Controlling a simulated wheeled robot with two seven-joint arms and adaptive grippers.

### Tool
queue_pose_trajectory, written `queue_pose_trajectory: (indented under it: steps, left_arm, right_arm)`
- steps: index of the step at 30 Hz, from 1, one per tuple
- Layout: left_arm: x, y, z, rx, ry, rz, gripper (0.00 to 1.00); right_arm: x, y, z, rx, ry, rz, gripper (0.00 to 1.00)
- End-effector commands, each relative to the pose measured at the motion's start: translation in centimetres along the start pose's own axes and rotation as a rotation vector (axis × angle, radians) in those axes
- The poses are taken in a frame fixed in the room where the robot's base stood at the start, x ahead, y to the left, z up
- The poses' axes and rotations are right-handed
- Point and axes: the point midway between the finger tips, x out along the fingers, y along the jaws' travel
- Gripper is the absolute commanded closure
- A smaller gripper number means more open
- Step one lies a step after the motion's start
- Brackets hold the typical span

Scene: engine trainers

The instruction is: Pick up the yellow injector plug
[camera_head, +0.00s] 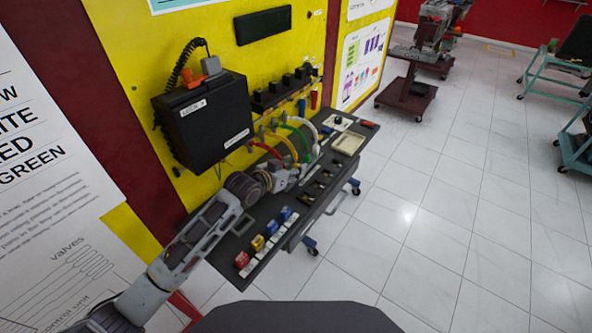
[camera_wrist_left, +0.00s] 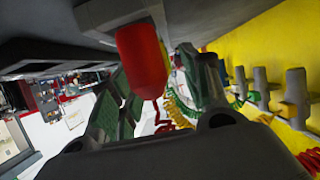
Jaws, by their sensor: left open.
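My left gripper (camera_head: 297,175) is open over the dark bench board in the head view, close to the curved coloured cables. Its fingers also show in the left wrist view (camera_wrist_left: 160,100), spread apart with nothing clearly held. A yellow coiled cable (camera_wrist_left: 180,108) lies beyond them. A small yellow plug-like piece (camera_wrist_left: 289,110) shows on the right side of the wrist view, against the yellow panel. I cannot tell for certain which yellow piece is the injector plug. A yellow cable (camera_head: 273,152) shows beside the gripper in the head view.
A black box (camera_head: 203,120) is fixed to the yellow panel. Red, yellow and blue blocks (camera_head: 258,243) sit near the board's front edge. A pale tray (camera_head: 348,143) lies at the far end.

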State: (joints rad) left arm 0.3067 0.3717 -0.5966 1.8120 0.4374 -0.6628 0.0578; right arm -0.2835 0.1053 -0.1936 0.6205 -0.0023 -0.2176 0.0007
Motion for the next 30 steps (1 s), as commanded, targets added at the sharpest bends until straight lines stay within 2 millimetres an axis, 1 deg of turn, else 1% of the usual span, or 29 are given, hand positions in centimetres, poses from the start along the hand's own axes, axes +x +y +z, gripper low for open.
queue_pose_trajectory:
  steps: [5,14,21,24,30]
  left_arm:
    - [0.1,0.0,0.0,0.0,0.0,0.0,0.53]
    - [0.1,0.0,0.0,0.0,0.0,0.0,0.53]
    - [0.1,0.0,0.0,0.0,0.0,0.0,0.84]
    - [0.1,0.0,0.0,0.0,0.0,0.0,0.95]
    - [0.1,0.0,0.0,0.0,0.0,0.0,0.95]
  right_arm:
    - [0.0,-0.2,0.2,0.0,-0.003,-0.002,0.6]
    - [-0.1,-0.5,1.6,0.0,-0.017,-0.005,0.6]
    - [-0.1,-0.5,1.4,0.0,-0.015,-0.005,0.6]
    - [-0.1,-0.4,1.1,0.0,-0.012,-0.004,0.6]
    - [0.0,-0.2,0.5,0.0,-0.005,-0.003,0.6]
